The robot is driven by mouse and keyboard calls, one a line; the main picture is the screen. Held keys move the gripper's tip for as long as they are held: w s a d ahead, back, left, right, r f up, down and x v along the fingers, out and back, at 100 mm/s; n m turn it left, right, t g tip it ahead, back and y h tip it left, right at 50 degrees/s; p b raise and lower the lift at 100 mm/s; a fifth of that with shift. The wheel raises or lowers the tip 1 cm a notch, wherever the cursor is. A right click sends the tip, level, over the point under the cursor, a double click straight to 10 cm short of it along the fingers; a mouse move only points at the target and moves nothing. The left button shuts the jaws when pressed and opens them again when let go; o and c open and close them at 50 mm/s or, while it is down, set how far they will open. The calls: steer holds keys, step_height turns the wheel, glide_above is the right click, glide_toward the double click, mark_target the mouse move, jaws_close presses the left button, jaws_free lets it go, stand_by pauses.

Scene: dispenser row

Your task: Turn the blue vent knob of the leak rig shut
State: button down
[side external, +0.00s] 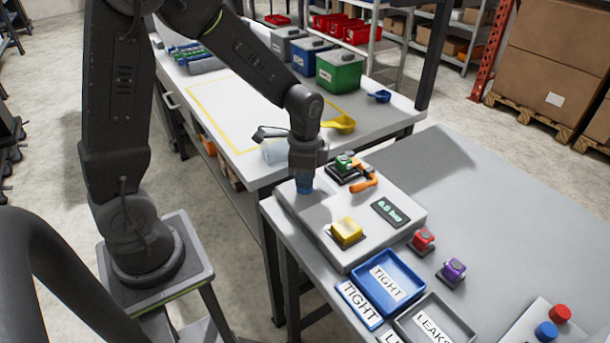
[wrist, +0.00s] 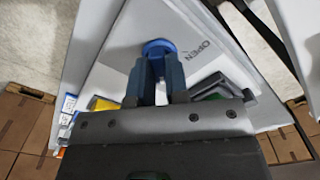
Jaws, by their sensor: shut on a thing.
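The leak rig (side external: 310,222) is a pale grey box on the near table. Its blue vent knob (side external: 305,187) is at the rig's left part, partly hidden under my gripper (side external: 304,174). In the wrist view the round blue knob (wrist: 158,46) shows at the tips of my gripper (wrist: 160,66). The two fingers are shut on it, one on each side. The word OPEN is printed on the rig, right of the knob in the wrist view. I cannot tell the knob's angle.
A green block (side external: 344,162) under an orange-handled clamp (side external: 363,184), a yellow block (side external: 346,231) and a small display (side external: 390,212) are on the rig. Red (side external: 422,240) and purple (side external: 453,271) blocks, a blue TIGHT tray (side external: 410,295) and a grey LEAKS tray (side external: 463,330) stand in front.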

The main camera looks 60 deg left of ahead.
steer(key=shift+m, duration=0.5)
steer(key=c, duration=1.1)
jaws_free()
step_height(320, 180, up, 14)
steer(key=shift+f, duration=0.1)
steer(key=s+d+r+n+t, duration=0.1)
steer(key=s+n+t, duration=0.1)
steer(key=s+n, duration=0.1)
steer(key=s+d+r+n+t, duration=0.1)
steer(key=s+d+n, duration=0.1)
steer(key=s, duration=0.4)
steer(key=s+d+r+n+t, duration=0.1)
steer(key=s+n+t, duration=0.1)
steer(key=s+n, duration=0.2)
steer(key=shift+s+d+t, duration=0.2)
steer(key=shift+s+t, duration=0.1)
steer(key=shift+s, duration=0.15)
